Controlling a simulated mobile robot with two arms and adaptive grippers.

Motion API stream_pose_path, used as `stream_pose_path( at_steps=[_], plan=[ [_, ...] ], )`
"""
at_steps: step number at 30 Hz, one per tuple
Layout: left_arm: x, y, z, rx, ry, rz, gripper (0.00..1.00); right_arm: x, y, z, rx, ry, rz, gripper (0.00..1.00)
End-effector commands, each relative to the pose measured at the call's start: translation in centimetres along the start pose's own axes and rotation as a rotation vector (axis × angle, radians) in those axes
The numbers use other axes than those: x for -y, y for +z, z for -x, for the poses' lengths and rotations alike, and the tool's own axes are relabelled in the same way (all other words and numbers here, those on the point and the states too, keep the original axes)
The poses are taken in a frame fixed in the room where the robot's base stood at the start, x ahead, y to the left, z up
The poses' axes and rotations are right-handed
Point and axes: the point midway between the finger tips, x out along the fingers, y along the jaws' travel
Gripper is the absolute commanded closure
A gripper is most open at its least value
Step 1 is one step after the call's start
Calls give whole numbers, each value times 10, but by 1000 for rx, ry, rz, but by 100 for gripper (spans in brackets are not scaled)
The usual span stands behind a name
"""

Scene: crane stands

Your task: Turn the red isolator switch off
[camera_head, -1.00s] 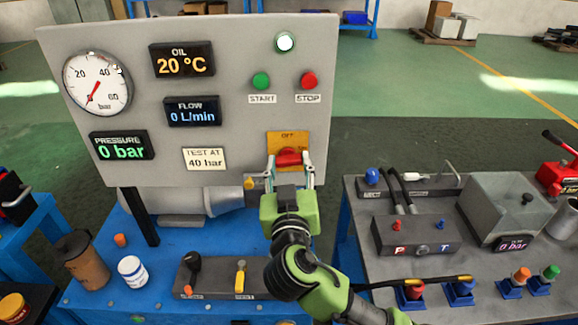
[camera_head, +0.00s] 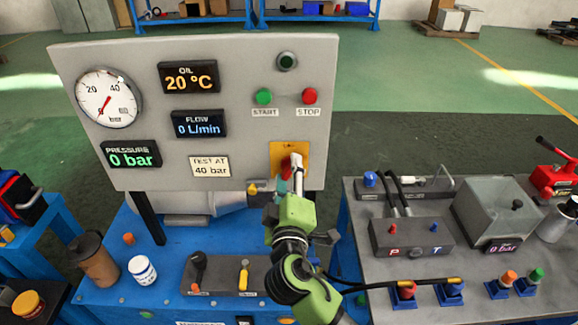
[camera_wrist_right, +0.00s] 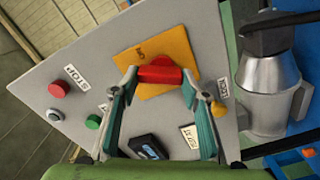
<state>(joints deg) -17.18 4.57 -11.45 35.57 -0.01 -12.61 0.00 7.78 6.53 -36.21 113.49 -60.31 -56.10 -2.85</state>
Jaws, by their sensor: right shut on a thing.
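The red isolator switch (camera_head: 285,168) sits on a yellow plate (camera_head: 303,150) at the lower right of the grey panel. Its handle stands roughly upright in the head view, partly hidden by my fingers. My right gripper (camera_head: 292,172) is shut on the handle. In the wrist view the red handle (camera_wrist_right: 160,75) lies between the two fingertips of the right gripper (camera_wrist_right: 160,80), with the plate (camera_wrist_right: 150,52) behind it. The lamp (camera_head: 287,62) at the panel's top is dark. My left gripper is not in view.
The green start button (camera_head: 264,96) and red stop button (camera_head: 310,96) are above the switch. The pressure display (camera_head: 131,153) reads 0 bar. A brown cup (camera_head: 95,260) and white jar (camera_head: 142,270) stand on the blue bench. A grey bench with hoses stands at the right.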

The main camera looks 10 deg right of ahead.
Motion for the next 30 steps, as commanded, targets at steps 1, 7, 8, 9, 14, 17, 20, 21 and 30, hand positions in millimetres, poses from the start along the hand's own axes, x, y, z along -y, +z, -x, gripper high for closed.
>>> stream_pose_path(
  at_steps=[1,7,8,9,14,17,20,21,30],
  plan=[
    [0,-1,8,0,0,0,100,-3,-2,0,1,-2,44,80],
    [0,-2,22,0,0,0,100,-1,-2,0,1,-2,220,80],
    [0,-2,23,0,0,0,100,-1,-2,0,0,-2,243,80],
    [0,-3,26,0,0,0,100,-1,-2,0,0,-2,273,80],
    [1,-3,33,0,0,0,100,0,-2,0,-1,-1,377,80],
    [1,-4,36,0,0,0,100,1,-2,0,-1,-2,427,80],
    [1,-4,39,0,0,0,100,2,-1,0,-1,-1,464,80],
    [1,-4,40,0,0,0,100,2,-1,0,-1,-1,476,80],
    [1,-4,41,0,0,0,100,3,-1,0,-2,-1,514,80]
  ],
)
